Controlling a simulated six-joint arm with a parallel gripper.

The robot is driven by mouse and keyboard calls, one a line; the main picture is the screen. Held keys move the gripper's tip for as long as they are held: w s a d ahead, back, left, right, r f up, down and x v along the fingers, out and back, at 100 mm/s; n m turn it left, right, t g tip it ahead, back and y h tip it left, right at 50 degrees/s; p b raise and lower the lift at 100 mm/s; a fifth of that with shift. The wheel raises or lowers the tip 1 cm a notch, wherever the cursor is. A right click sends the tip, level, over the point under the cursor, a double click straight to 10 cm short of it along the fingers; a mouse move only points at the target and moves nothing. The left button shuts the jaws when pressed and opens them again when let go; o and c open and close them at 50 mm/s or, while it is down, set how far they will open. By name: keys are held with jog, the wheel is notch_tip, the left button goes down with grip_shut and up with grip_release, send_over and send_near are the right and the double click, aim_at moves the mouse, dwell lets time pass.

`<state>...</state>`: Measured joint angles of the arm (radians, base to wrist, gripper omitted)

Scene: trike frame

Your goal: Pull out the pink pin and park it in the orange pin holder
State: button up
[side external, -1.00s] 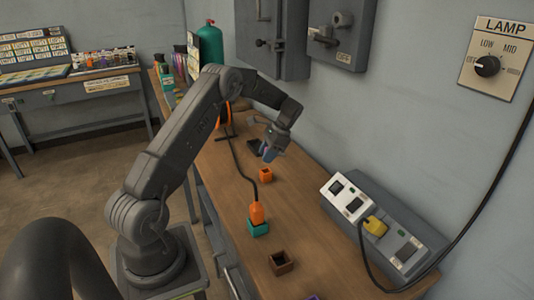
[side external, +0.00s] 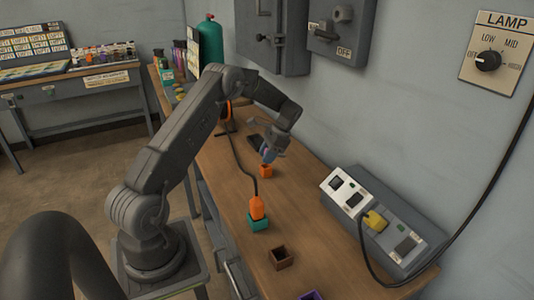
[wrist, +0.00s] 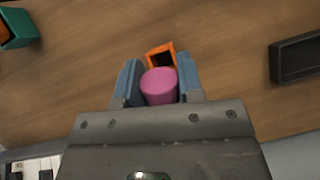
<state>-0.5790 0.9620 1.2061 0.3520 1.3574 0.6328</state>
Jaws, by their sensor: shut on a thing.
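My gripper (side external: 268,157) is shut on the pink pin (wrist: 159,86), whose round end shows between the blue fingers in the wrist view. The orange pin holder (side external: 266,172) is a small open-topped square box on the wooden bench. In the side view my fingertips are right above it, close to its rim. In the wrist view the orange holder (wrist: 161,56) shows just beyond the pin, its dark opening partly hidden by the pin. I cannot tell whether the pin's lower end is inside the opening.
A teal holder (side external: 257,225) with an orange plug (side external: 257,208) and a dark cable stands nearer on the bench (side external: 225,178). A brown box (side external: 281,258) and a purple one (side external: 311,296) lie further forward. A grey power unit (side external: 385,222) runs along the wall. A dark tray (wrist: 297,58) is off to one side.

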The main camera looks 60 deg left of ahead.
jog(key=shift+f, duration=1)
jog(key=o, duration=1)
jog(key=v, duration=1.3)
jog(key=shift+w+r, duration=0.2)
jog(key=shift+r, duration=0.15)
